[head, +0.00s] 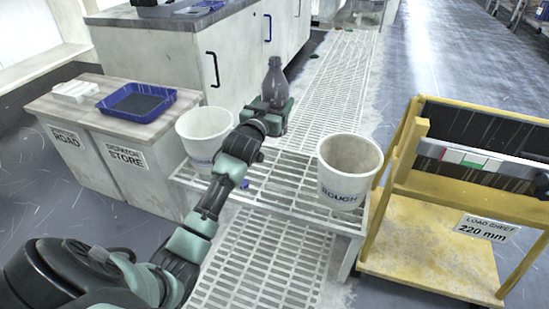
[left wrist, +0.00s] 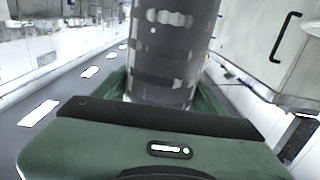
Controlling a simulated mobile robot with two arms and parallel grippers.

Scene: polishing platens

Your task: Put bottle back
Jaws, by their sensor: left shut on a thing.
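A dark grey, see-through bottle (head: 275,82) with a narrow neck stands upright in my left gripper (head: 268,115). The gripper is shut on its lower part and holds it above the far edge of the slatted bench (head: 268,178). In the left wrist view the bottle (left wrist: 165,60) rises between the green fingers of the gripper (left wrist: 160,98), and its top is out of the frame. The bottle's base is hidden by the gripper in the head view. My right gripper is not in view.
A white bucket (head: 203,128) with a partly hidden label stands left of my left arm. Another bucket (head: 350,165), marked ROUGH, stands on the bench's right side. A blue tray (head: 137,102) lies on the left cabinet. A yellow rack (head: 430,235) stands at right.

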